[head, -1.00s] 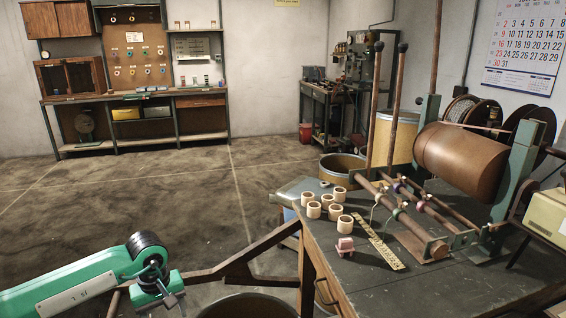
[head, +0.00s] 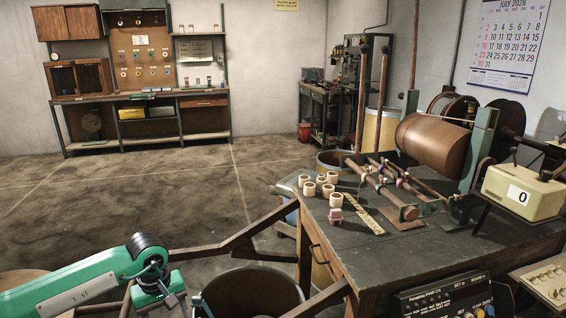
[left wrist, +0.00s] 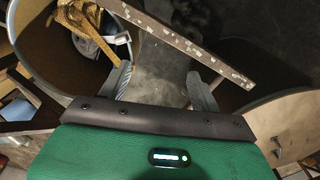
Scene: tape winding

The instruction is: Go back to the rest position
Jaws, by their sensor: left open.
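My left arm comes in from the lower left of the head view, green with a black joint. Its gripper (head: 178,300) hangs low beside the table, clear of the things on the tabletop. In the left wrist view the two grey fingers of my left gripper (left wrist: 163,86) stand wide apart with nothing between them. My right gripper is in neither view.
A round bin (head: 250,288) stands beside my gripper. Floor at left is clear.

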